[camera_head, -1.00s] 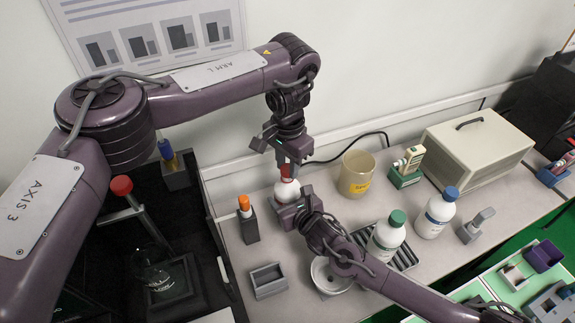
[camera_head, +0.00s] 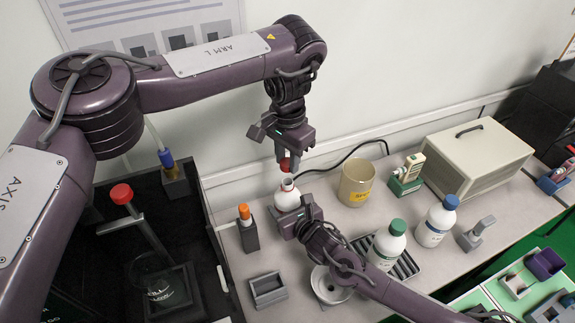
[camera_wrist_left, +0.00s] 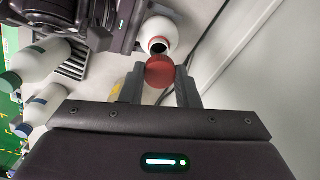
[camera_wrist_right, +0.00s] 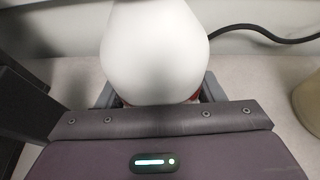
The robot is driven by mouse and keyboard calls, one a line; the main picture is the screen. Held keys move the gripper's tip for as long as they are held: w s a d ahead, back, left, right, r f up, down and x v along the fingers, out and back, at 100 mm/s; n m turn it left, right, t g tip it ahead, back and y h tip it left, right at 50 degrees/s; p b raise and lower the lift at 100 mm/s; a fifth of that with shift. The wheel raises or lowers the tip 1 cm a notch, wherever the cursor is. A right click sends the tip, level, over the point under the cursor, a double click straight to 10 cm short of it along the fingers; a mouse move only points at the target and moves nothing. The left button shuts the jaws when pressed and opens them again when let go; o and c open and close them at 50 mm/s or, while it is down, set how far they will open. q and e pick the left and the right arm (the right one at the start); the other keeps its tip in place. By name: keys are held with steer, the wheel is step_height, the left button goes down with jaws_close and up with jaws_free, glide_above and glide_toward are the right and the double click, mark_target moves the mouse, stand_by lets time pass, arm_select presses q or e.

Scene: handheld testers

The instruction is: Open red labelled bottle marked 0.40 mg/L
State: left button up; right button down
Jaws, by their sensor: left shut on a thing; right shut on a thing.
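The white bottle (camera_head: 286,198) stands uncapped on the bench, its dark open mouth showing in the left wrist view (camera_wrist_left: 160,46). My right gripper (camera_head: 292,212) is shut on its body; the right wrist view shows the white bottle (camera_wrist_right: 154,55) between the fingers. Little of its red label shows and no marking is legible. My left gripper (camera_head: 284,160) is shut on the red cap (camera_head: 287,165) and holds it above the bottle, apart from the neck. The cap (camera_wrist_left: 159,72) also sits between the fingers in the left wrist view.
A green-capped bottle (camera_head: 386,245) on a ribbed rack and a blue-capped bottle (camera_head: 436,221) stand to the right. A beige beaker (camera_head: 357,184) is right of the held bottle. An orange-topped item in a dark holder (camera_head: 248,232) is to its left. A small empty grey tray (camera_head: 267,289) lies in front.

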steer(key=shift+c, duration=1.4)
jaws_free()
